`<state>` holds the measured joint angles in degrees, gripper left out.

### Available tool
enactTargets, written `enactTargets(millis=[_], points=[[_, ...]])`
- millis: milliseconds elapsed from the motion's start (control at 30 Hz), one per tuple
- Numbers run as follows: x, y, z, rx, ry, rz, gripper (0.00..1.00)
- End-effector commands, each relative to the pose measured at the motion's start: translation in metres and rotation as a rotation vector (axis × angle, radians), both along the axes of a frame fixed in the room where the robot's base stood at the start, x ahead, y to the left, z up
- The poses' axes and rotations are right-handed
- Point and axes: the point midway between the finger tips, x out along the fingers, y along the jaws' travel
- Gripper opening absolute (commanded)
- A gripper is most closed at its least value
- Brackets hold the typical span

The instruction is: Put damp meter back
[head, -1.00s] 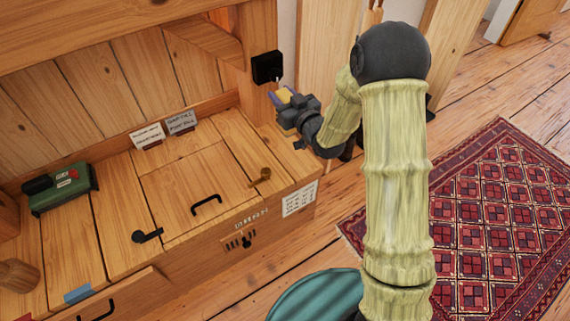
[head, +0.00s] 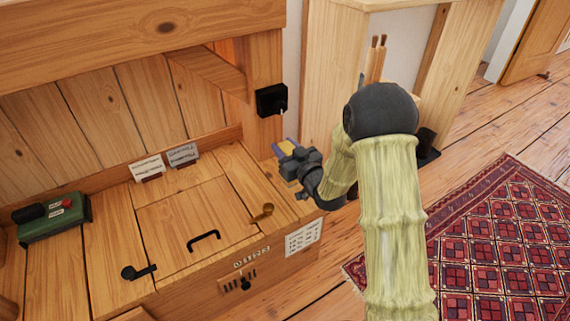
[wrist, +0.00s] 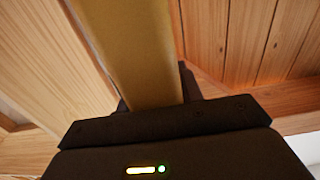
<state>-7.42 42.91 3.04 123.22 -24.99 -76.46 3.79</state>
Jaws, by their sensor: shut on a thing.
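My gripper (head: 287,147) is shut on a yellow thing, which I take to be the damp meter (head: 291,145). It is held in the air beside the right end of the wooden chest. In the wrist view the damp meter (wrist: 130,50) is a long plain yellow body rising out of the dark jaws. Its far end is out of that view, and no display shows. A black box-shaped fitting (head: 271,99) is fixed to the wooden post, above and slightly left of my gripper, apart from the damp meter. I cannot tell whether it is the meter's holder.
The chest top (head: 150,215) has a black handle (head: 204,240), a black latch (head: 138,271) and a brass latch (head: 262,212). Two small label cards (head: 147,168) stand at its back. A green box (head: 55,216) with a red button sits at left. A patterned red rug (head: 490,250) covers the floor at right.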

Motion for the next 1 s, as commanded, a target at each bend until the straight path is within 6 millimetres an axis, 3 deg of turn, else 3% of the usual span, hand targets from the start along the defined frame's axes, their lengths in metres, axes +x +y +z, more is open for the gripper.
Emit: enactTargets(millis=[267, 533, 933, 967, 1000], points=[[0.0, 0.001, -0.001, 0.0, -0.002, 0.001, 0.1], [0.0, 0.001, -0.036, -0.001, -0.002, 0.002, 0.1], [0.0, 0.001, -0.039, 0.0, -0.002, 0.002, 0.1], [0.0, 0.001, -0.039, -0.001, -0.001, 0.002, 0.38], [0.0, 0.001, -0.038, 0.0, -0.001, 0.002, 0.46]])
